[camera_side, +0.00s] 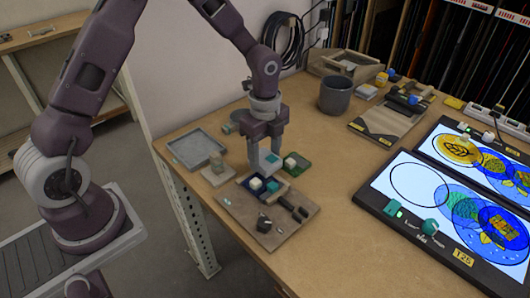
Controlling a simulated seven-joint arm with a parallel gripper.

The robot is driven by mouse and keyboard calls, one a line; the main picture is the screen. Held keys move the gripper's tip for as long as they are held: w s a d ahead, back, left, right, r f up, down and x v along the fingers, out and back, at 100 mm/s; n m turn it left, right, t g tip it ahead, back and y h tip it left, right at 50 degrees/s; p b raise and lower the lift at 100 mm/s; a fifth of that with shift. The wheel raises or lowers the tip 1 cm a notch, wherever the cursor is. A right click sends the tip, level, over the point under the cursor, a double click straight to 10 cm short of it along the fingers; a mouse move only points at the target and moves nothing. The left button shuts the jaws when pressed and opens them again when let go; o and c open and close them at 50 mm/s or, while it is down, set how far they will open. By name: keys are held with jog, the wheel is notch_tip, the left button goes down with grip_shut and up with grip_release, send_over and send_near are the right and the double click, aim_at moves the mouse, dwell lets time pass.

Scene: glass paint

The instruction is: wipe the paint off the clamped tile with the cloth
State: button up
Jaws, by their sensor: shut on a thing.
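My gripper (264,165) points down above the near part of the bench, with its fingers shut on a small teal piece (271,157). The piece looks like the folded cloth, but it is too small to be sure. Below and in front is a brown board (238,210) with dark clamp parts (290,207) on it. A dark blue tray or tile (246,182) lies at the board's back edge, with a pale block and a teal block on it. I cannot tell which surface is the clamped tile, or make out its paint.
A green tray (303,164) with a pale block is just right of my gripper. A dark pot (336,95) stands behind. Lit panels (415,200) fill the right side.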

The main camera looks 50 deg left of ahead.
jog(key=shift+f, duration=0.25)
dwell(0.4)
jog(key=shift+d, duration=0.85)
jog(key=shift+a, duration=0.75)
jog(key=shift+d, duration=0.7)
jog(key=shift+a, duration=0.7)
jog(key=shift+d, duration=0.65)
jog(key=shift+r, duration=0.15)
